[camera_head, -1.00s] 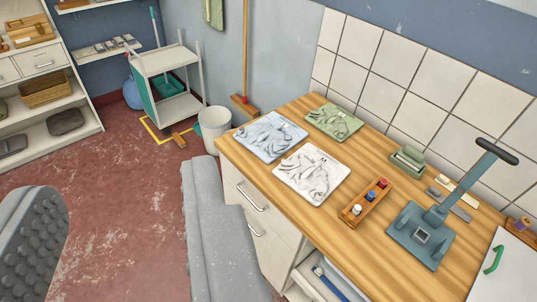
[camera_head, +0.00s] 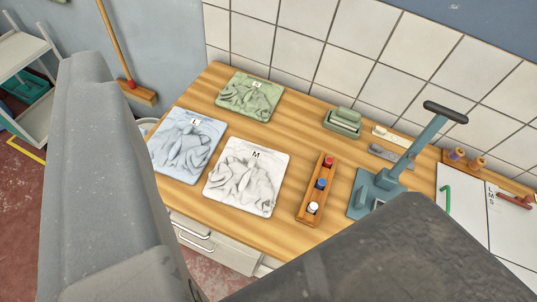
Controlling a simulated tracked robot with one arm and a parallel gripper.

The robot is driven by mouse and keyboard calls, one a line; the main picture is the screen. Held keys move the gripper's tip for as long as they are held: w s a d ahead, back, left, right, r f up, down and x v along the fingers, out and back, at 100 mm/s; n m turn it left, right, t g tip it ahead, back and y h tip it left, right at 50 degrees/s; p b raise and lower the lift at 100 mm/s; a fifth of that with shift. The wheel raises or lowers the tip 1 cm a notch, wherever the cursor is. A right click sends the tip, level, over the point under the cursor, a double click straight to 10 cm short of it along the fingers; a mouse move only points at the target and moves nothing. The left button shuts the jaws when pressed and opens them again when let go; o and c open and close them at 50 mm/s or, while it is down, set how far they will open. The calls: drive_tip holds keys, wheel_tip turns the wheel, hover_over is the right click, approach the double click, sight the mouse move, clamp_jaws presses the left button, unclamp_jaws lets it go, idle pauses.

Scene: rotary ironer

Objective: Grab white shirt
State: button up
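The white shirt (camera_head: 243,182) lies folded flat on the wooden worktop, with a small label reading M near its top edge. A light blue shirt (camera_head: 186,146) labelled L lies to its left, and a green shirt (camera_head: 249,97) lies behind it. My gripper (camera_head: 250,140) shows as two large grey fingers close to the camera, one on the left and one at the lower right. The fingers are wide apart with nothing between them. The white shirt shows in the gap, below and beyond them, and nothing is seen touching it.
A wooden holder (camera_head: 318,190) with several colored spools stands right of the white shirt. A tiled wall (camera_head: 340,55) bounds the back.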

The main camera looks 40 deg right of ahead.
drive_tip(key=shift+w, duration=0.6)
drive_tip(key=shift+o, duration=1.1)
drive_tip(key=w+a+f+m+y+b, duration=0.1)
drive_tip(key=w+a+f, duration=0.2)
drive_tip(key=w+f, duration=1.1)
drive_tip(key=m+g+h+b, duration=0.2)
drive_tip(key=m+g+h, duration=0.45)
drive_tip(key=h, duration=0.25)
approach(248, 171)
drive_tip(key=shift+w+d+f+m+t+b, duration=0.2)
drive_tip(key=shift+d+f+b, duration=0.1)
drive_tip(key=shift+f, duration=0.15)
drive_tip(key=shift+w+d+f+m+t+b, duration=0.15)
drive_tip(key=shift+w+d+f, duration=0.05)
drive_tip(key=shift+d+f, duration=0.2)
drive_tip(key=shift+b+x, duration=0.45)
drive_tip(key=shift+x, duration=2.6)
drive_tip(key=shift+w+a+r, duration=0.1)
drive_tip(key=shift+r, duration=0.05)
clamp_jaws()
